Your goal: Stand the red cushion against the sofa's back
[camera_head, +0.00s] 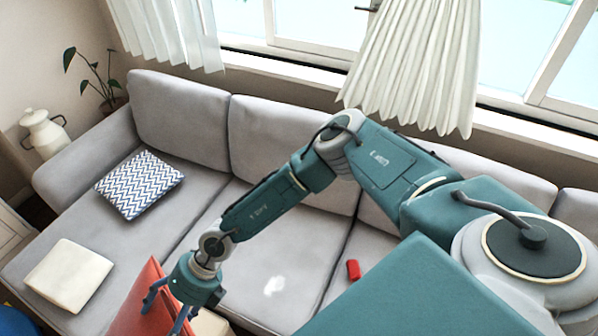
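The red cushion (136,306) is at the bottom left of the head view, at the sofa's front side. It looks tilted up on edge, and its lower part is cut off by the frame. My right gripper (168,308) is at the cushion's right side, with its fingers pointing down and overlapping it. I cannot tell whether the fingers are closed on the cushion. The grey sofa's back (265,140) runs along the wall behind, partly hidden by my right arm. My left gripper is not in view.
A blue-and-white zigzag cushion (140,184) and a cream cushion (69,275) lie on the left seats. A small red object (353,269) lies on the right seat. Another cream item (210,324) is partly hidden beside my gripper. The middle seat is mostly clear.

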